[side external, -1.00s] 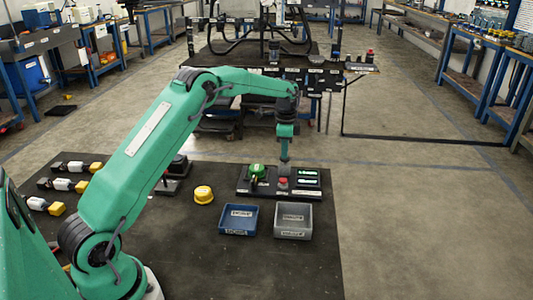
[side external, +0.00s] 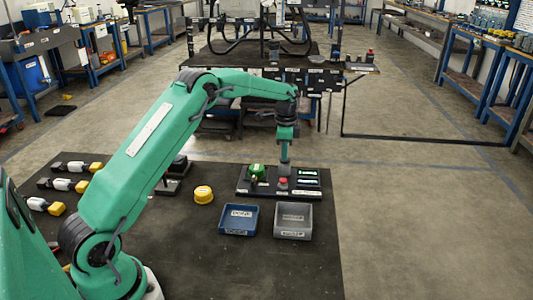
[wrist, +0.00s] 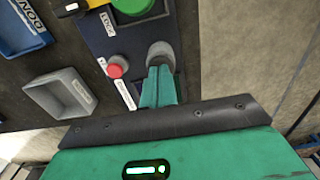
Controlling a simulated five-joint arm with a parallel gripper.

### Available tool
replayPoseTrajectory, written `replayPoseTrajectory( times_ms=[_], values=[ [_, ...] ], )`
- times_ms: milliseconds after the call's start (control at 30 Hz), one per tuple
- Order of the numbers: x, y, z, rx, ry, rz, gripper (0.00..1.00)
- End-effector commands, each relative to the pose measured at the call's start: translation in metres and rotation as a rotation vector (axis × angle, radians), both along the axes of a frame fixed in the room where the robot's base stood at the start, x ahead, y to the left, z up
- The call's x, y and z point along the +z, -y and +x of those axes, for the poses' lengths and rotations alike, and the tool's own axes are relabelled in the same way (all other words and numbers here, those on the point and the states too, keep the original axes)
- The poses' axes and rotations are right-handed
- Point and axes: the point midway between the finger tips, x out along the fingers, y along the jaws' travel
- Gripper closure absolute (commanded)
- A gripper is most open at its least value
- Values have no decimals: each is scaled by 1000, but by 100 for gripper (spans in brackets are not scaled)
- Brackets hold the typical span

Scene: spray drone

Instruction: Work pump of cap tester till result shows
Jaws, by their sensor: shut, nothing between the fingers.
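The cap tester (side external: 243,192) is a dark board on the black mat. A green cap (side external: 257,171) sits at its left, and it also shows in the wrist view (wrist: 132,6). A red button (side external: 283,183) is at the front; it is also in the wrist view (wrist: 117,66). Two small lit displays (side external: 308,177) are at the right, their text too small to read. My gripper (side external: 284,168) is shut and empty, pointing down behind the red button. In the wrist view its fingertips (wrist: 160,72) are at the grey round pump knob (wrist: 160,50); I cannot tell whether they touch.
A blue bin (side external: 222,232) and a grey bin (side external: 278,234) stand in front of the tester. A yellow cap (side external: 203,195) lies to the left. Several yellow-tipped bottles (side external: 62,184) lie further left. The mat's front right is clear.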

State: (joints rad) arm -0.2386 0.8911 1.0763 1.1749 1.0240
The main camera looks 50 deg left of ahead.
Motion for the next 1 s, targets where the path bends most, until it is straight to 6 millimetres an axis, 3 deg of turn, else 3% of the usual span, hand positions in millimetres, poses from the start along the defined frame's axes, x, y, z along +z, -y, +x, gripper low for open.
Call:
replayPoseTrajectory(
  times_ms=[633,1000],
  values=[
    [104,0,1,0,7,1,100],
    [132,0,0,0,4,1,100]
  ],
)
